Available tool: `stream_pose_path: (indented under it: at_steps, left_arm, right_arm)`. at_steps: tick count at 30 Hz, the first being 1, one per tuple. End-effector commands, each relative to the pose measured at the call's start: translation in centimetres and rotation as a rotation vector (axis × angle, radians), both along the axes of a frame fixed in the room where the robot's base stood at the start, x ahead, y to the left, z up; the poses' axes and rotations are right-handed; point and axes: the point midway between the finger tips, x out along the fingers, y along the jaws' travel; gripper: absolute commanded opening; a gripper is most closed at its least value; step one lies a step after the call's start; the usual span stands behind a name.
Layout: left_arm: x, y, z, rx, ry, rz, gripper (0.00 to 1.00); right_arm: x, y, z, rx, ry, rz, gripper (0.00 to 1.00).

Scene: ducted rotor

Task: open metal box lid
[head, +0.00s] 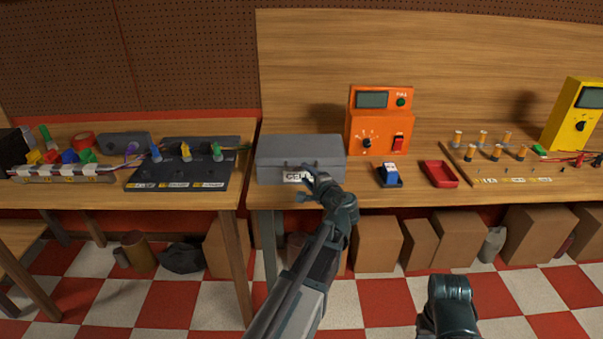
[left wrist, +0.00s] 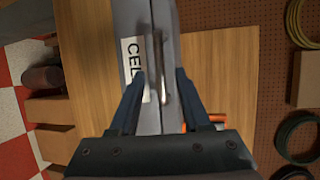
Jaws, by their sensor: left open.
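The grey metal box (head: 300,150) stands on the wooden bench with its lid shut. A white label (head: 292,178) is on its front, partly hidden by my gripper. My left gripper (head: 309,182) is at the front of the box, just below the lid edge. In the left wrist view the box (left wrist: 128,18) runs up the picture, with a handle (left wrist: 159,65) on its front. My left gripper (left wrist: 160,82) is open there, with the handle between its fingers. I cannot tell whether the fingers touch it.
An orange power unit (head: 378,120) stands right of the box. A blue-and-white rocker switch (head: 389,175) and a red tray (head: 440,174) lie farther right. A dark board with coloured knobs (head: 180,172) is on the left bench. Cardboard boxes (head: 377,245) stand below.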

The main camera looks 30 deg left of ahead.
Motion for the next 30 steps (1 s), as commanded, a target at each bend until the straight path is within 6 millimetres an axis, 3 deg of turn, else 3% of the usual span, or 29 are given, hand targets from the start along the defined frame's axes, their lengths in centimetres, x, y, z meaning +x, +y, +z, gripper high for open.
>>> stream_pose_path:
  at_steps: [3,9,21,29,30]
  left_arm:
    - [1.3,1.7,-0.5,0.000,-0.001,0.002,0.47]
    - [2.3,3.1,-0.8,0.000,0.000,0.001,0.47]
    - [2.5,3.6,-0.8,0.000,0.000,0.000,0.47]
    - [2.5,3.5,-0.8,0.000,0.000,0.000,0.02]
    - [2.5,3.5,-0.8,0.000,0.000,0.000,0.00]
  right_arm:
    - [0.0,0.0,-0.5,0.000,0.000,0.000,0.50]
    - [0.0,0.0,-0.8,0.000,0.000,0.000,0.50]
    - [0.0,0.0,-0.8,0.000,0.000,0.000,0.50]
    - [0.0,0.0,-0.8,0.000,0.000,0.000,0.50]
    - [0.0,0.0,-0.8,0.000,0.000,0.000,0.50]
